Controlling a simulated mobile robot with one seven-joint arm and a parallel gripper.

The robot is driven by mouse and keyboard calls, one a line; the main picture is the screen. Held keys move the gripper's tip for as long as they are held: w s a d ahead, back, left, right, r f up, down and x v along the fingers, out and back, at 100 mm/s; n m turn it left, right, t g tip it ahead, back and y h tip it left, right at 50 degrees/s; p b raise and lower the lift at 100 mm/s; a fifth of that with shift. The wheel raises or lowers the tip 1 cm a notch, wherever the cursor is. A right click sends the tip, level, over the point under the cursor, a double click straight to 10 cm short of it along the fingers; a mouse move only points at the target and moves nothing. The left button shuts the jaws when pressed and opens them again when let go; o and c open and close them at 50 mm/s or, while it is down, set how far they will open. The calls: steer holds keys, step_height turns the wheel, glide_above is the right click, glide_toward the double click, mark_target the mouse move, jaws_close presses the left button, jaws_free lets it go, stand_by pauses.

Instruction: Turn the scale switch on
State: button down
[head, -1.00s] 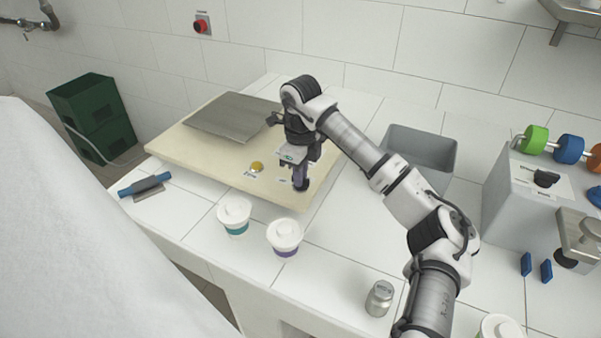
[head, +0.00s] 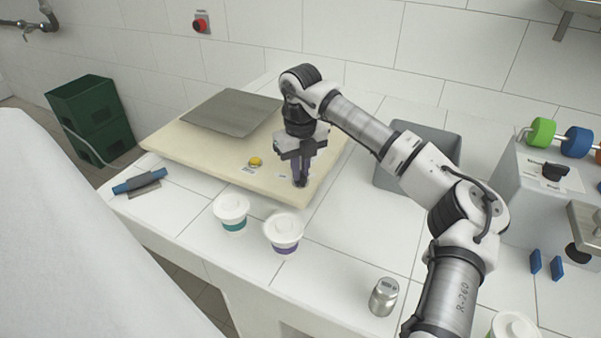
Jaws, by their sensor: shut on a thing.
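The scale (head: 175,142) is a low cream-coloured body with a grey metal plate (head: 233,113) on top. A yellow button (head: 255,161) with a small label sits on its front part. My gripper (head: 300,181) points down over the front right corner of the scale, to the right of the yellow button. Its fingers are close together on something small and dark at the scale's surface. The fingers hide most of it, so I cannot make out its shape or position; the switch itself is not clearly visible.
Two white lidded cups, teal-banded (head: 231,212) and purple-banded (head: 284,232), stand close in front of the scale. A metal canister (head: 384,296) stands near my arm. A grey bin (head: 432,140) is behind my arm. A blue-handled tool (head: 140,181) lies left.

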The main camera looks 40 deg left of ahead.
steer(key=m+b, duration=0.2)
steer(key=m, duration=0.3)
steer(key=shift+m+b, duration=0.3)
steer(key=m+b, duration=0.2)
steer(key=m, duration=0.3)
steer(key=shift+r+m, duration=0.1)
steer(key=shift+m, duration=0.2)
steer(key=c, duration=1.5)
jaws_free()
step_height(320, 180, up, 14)
steer(key=shift+f+b, duration=0.1)
steer(key=shift+b, duration=0.65)
